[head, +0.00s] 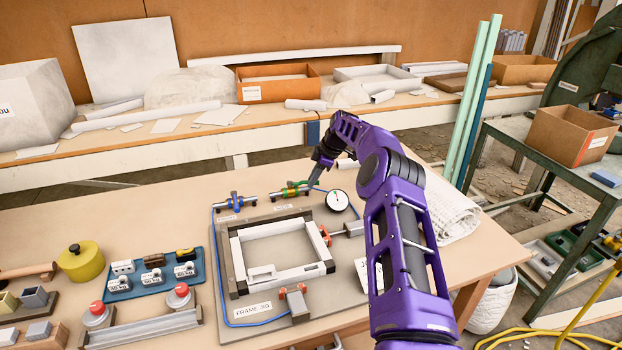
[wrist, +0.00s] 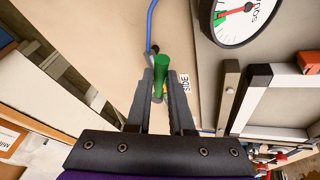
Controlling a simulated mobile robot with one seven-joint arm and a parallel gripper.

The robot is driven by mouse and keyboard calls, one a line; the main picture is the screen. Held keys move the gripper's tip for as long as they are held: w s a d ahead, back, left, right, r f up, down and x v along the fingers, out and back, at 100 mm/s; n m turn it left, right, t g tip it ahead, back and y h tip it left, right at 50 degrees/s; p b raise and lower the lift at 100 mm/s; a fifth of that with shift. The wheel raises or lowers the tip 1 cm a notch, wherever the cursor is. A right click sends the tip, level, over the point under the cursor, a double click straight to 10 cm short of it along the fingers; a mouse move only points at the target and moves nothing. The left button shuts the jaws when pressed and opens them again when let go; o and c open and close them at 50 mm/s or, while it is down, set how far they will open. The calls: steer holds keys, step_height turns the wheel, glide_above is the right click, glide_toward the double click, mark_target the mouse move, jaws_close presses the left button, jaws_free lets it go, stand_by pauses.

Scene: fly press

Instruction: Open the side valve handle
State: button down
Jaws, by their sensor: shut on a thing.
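The side valve's green handle (wrist: 161,72) stands between the two finger ends in the wrist view, beside a label reading "SIDE" (wrist: 184,82). My gripper (wrist: 159,88) is shut on this handle, with a finger on each side. In the head view the side valve (head: 291,190) shows green and orange parts at the back edge of the frame jig. My gripper (head: 314,181) reaches down to its right end from behind. The fingers hide part of the handle there, and I cannot tell the handle's exact angle.
A similar valve with a blue handle (head: 235,201) sits to the left. A round gauge (head: 337,201) stands close on the right. Blue hose (wrist: 150,22) runs from the valve. The white frame (head: 238,256) lies in the jig in front. Bare table lies behind the valves.

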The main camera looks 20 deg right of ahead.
stand_by(0.4)
steer(key=c, duration=0.8)
jaws_free()
steer(key=p+v, duration=0.1)
steer(key=v, duration=1.6)
steer(key=shift+r, duration=0.2)
steer(key=shift+d, duration=0.1)
